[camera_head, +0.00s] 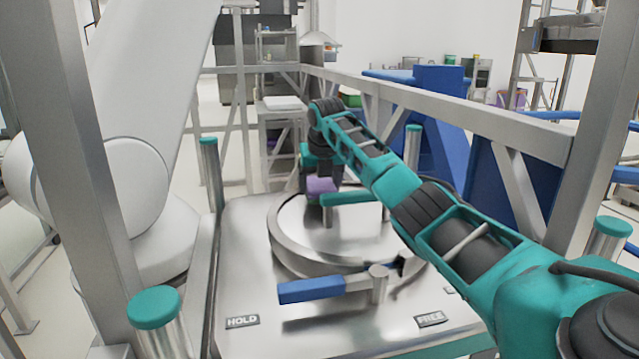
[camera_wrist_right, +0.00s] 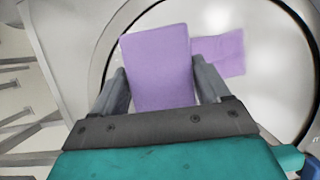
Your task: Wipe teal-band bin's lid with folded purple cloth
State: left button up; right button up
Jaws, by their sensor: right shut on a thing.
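A round shiny metal lid (camera_head: 290,225) sits in the metal platform; it also fills much of the right wrist view (camera_wrist_right: 270,100). No teal band is clearly visible on the bin below. The purple cloth (camera_head: 321,187) is at the far left part of the lid. My right gripper (camera_head: 322,180) is shut on it, pointing down. In the right wrist view the cloth (camera_wrist_right: 158,65) stands as a flat block between the two fingers. A second purple patch (camera_wrist_right: 220,54) shows beside it; I cannot tell whether it is cloth or reflection. My left gripper is out of view.
The platform (camera_head: 350,325) carries HOLD (camera_head: 242,321) and FREE (camera_head: 430,319) labels. Teal-capped posts (camera_head: 155,307) stand around it. A metal rail (camera_head: 460,110) runs behind my right arm.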

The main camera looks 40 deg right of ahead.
jog(key=shift+f, duration=1.05)
jog(key=shift+s+d, duration=0.95)
jog(key=shift+d, duration=0.7)
jog(key=shift+s+d, duration=0.9)
jog(key=shift+d, duration=0.8)
jog(key=shift+s+d, duration=0.95)
jog(key=shift+d, duration=0.7)
jog(key=shift+w+a, duration=0.1)
jog(key=shift+a, duration=0.05)
jog(key=shift+w+a, duration=0.9)
jog(key=shift+a, duration=0.75)
jog(key=shift+w+a, duration=0.9)
jog(key=shift+a, duration=0.7)
jog(key=shift+w+a, duration=0.9)
jog(key=shift+a, duration=0.75)
jog(key=shift+r, duration=3.1)
